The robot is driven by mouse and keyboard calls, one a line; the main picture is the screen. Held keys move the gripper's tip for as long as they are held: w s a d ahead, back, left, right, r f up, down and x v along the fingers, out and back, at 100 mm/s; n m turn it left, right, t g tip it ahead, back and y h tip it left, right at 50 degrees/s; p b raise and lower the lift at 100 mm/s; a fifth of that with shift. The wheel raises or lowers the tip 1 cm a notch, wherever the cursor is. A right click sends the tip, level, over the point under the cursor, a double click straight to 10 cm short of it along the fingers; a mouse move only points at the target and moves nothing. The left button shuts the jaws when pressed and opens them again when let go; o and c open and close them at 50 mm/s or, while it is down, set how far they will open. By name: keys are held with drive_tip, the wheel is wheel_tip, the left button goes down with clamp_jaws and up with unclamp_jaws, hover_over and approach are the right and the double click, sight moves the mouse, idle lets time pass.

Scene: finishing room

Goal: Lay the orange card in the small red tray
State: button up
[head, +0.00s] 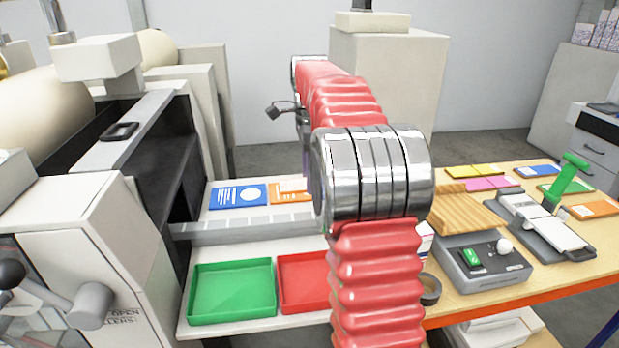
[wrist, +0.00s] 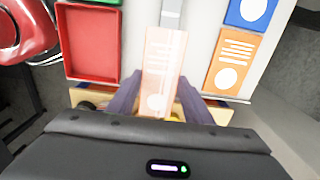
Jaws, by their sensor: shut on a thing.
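My gripper (wrist: 160,86) has two purple fingers at the bottom middle of the wrist view. It is shut on a pale, washed-out orange card (wrist: 165,60) with white lines and a white circle, which stretches out ahead of the fingers. The small red tray (wrist: 92,42) is to the left of the held card in the wrist view, and its visible floor is bare.
A green tray (head: 232,290) stands beside the red one. A blue card (head: 238,195) and another orange card (head: 288,191) lie beyond the grey rail (head: 250,226). Machine housing (head: 85,245) rises at the left. A wooden bench (head: 480,293) with tools is at the right.

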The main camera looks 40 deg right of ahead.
drive_tip(key=s+a+f+n, duration=0.1)
drive_tip(key=s+a+f, duration=0.1)
drive_tip(key=s, duration=0.8)
drive_tip(key=s+a+f+n, duration=0.1)
drive_tip(key=s+a+f, duration=0.1)
drive_tip(key=s, duration=0.9)
drive_tip(key=shift+s+f, duration=0.15)
drive_tip(key=shift+f, duration=0.45)
